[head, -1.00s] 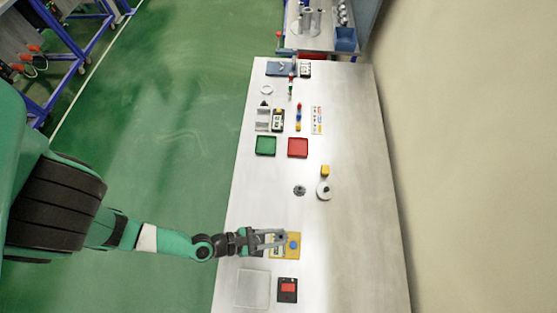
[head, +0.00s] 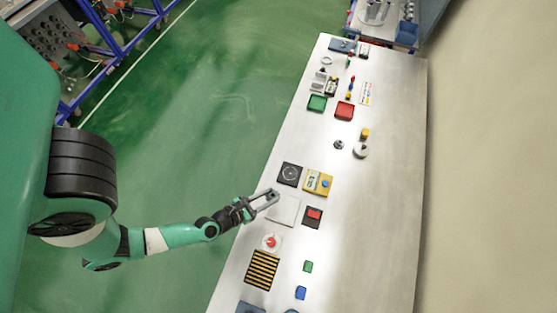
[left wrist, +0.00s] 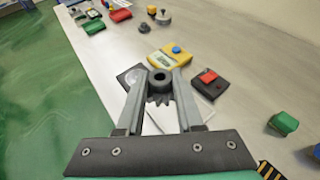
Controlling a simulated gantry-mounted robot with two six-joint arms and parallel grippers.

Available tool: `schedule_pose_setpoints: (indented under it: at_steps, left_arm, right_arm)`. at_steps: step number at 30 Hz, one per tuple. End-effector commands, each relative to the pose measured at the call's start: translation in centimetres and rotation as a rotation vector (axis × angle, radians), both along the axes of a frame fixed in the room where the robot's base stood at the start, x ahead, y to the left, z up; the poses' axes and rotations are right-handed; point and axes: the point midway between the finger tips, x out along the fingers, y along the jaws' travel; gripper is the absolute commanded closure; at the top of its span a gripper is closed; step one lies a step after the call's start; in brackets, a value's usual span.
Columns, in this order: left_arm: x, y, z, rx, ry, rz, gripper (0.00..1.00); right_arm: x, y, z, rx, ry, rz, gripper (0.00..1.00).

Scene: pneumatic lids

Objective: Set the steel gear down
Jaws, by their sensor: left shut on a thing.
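My left gripper (head: 268,200) is shut on the steel gear. In the left wrist view this is a dark grey toothed gear (left wrist: 160,86) with a round hub and a hole, pinched between the fingertips (left wrist: 160,90). The gripper is over the left edge of the pale square plate (head: 285,211), which also shows behind the gear in the left wrist view (left wrist: 201,107). The gear looks raised, but its exact height is unclear. A second dark gear-like piece (head: 339,144) lies farther up the table, beside a white round piece (head: 361,151). My right gripper is not in view.
Near the plate are a black square with a ring mark (head: 289,174), a yellow box with a blue button (head: 317,182) and a black box with a red top (head: 312,216). A red button on a white base (head: 270,242) and a striped grate (head: 262,269) lie nearer.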

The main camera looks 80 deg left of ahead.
Motion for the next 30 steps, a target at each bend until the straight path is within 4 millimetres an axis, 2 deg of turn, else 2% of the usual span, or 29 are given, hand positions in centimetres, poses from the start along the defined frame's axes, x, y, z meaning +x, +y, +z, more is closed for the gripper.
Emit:
schedule_pose_setpoints:
  at_steps: [3,9,14,16,18,23,24,27,30]
  left_arm:
    - [-0.6,1.7,0.3,0.001,-0.002,0.073,1.0]
    - [-0.9,2.4,0.3,0.0,-0.002,0.103,1.0]
    - [0.2,3.3,-0.8,0.001,-0.008,0.107,1.0]
    - [1.0,4.3,-1.6,0.005,-0.005,0.113,1.0]
    - [2.7,5.7,-2.8,0.005,-0.007,0.112,1.0]
    - [6.3,8.5,-4.5,0.004,-0.005,0.104,1.0]
    - [6.9,8.9,-6.0,0.003,-0.003,0.103,1.0]
    - [8.2,9.9,-7.9,0.003,-0.003,0.101,1.0]
    - [9.0,10.6,-8.8,0.001,-0.003,0.101,1.0]
  right_arm:
    - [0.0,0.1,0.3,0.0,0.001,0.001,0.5]
    - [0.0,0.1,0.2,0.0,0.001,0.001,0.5]
    - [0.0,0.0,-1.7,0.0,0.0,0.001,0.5]
    - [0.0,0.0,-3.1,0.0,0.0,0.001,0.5]
    - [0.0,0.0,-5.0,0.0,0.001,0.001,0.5]
    - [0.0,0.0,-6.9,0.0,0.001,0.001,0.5]
    - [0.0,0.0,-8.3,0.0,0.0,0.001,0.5]
    - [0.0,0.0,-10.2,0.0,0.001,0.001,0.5]
    - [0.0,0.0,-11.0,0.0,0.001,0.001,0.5]
